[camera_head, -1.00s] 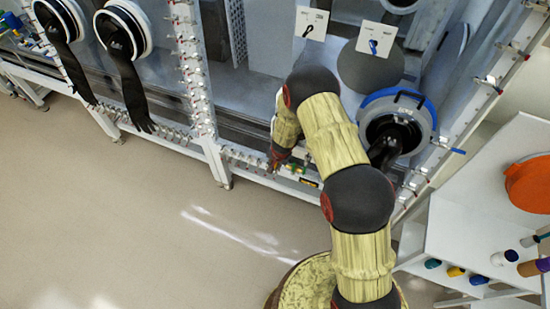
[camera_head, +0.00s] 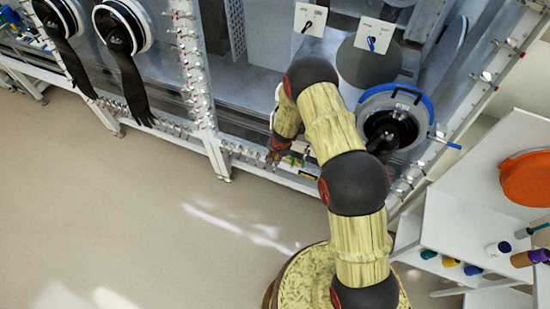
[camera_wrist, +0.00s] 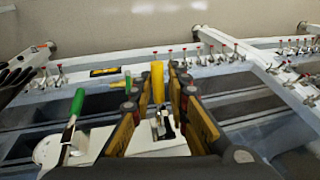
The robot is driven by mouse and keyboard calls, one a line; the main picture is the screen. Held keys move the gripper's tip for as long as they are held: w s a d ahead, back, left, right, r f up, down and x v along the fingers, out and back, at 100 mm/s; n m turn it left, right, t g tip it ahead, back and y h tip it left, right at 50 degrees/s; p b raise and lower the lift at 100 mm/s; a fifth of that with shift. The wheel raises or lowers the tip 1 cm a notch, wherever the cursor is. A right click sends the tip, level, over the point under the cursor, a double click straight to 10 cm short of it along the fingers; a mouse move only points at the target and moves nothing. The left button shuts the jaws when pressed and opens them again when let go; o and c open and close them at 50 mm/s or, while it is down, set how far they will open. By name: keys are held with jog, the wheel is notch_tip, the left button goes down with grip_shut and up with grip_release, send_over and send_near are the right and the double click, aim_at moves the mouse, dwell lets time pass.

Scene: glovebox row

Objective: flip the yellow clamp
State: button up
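The yellow clamp shows in the wrist view as an upright yellow handle (camera_wrist: 157,82) between the fingers of my gripper (camera_wrist: 158,88). The fingers stand apart, one on each side of the handle, with a narrow gap visible on both sides. A clamp body (camera_wrist: 163,128) of pale and dark metal lies below, between the fingers. In the head view my gripper (camera_head: 277,157) is at the frame's front rail, partly hidden by my arm. I cannot make out the yellow handle there.
A green-handled clamp (camera_wrist: 74,108) stands left of my gripper. Small red-tipped clamps (camera_wrist: 220,52) line the rails. A round port with a blue-edged rim (camera_head: 397,105) is right of my arm. A white shelf (camera_head: 470,225) stands at the right. The floor (camera_head: 150,220) is clear.

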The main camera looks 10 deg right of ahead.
jog(key=shift+o, duration=1.2)
jog(key=shift+s+f, duration=0.15)
jog(key=v, duration=1.2)
